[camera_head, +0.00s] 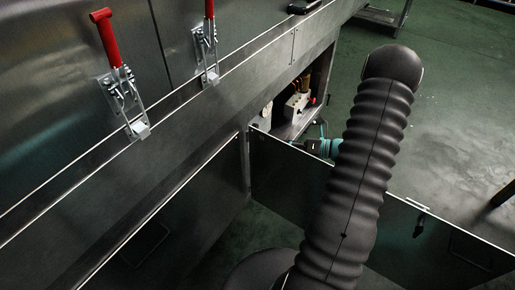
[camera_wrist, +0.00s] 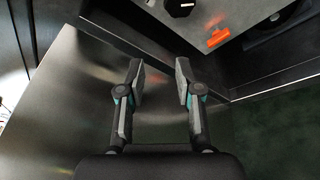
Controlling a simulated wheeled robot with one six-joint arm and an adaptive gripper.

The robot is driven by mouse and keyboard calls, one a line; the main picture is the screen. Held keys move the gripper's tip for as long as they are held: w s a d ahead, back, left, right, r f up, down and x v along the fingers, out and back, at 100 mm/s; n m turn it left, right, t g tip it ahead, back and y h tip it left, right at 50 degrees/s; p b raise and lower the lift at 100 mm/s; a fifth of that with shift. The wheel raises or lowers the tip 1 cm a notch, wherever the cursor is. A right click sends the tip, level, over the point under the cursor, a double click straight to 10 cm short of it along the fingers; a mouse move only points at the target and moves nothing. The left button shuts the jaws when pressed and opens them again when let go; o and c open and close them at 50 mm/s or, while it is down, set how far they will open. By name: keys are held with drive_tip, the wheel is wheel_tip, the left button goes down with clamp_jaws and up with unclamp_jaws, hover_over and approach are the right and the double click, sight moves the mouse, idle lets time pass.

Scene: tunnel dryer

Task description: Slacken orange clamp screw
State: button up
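A small bright orange piece (camera_wrist: 219,38) lies against a pale grey block (camera_wrist: 240,15) at the upper right of the wrist view. It looks like the orange clamp screw, but its shape is too small to tell for sure. My gripper (camera_wrist: 160,75) is open and empty, with its two fingers apart. The orange piece is beyond the right fingertip and to its right, apart from it. In the head view the opening in the machine's side shows a pale box (camera_head: 296,106); I cannot make out the orange screw there.
A black knob (camera_wrist: 180,7) sits on the grey block. An open door panel (camera_head: 290,165) stands beside the opening. Red-handled toggle clamps (camera_head: 105,38) are on the machine's upper side.

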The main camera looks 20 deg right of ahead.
wheel_tip(320, 180, down, 11)
drive_tip(key=d+m+t+h, duration=0.25)
drive_tip(key=m+t, duration=0.25)
drive_tip(key=m, duration=0.6)
drive_tip(key=x, duration=1.3)
drive_tip(key=shift+a+p, duration=0.35)
drive_tip(key=shift+a, duration=0.1)
drive_tip(key=shift+f+h, duration=0.15)
drive_tip(key=shift+h, duration=0.1)
clamp_jaws()
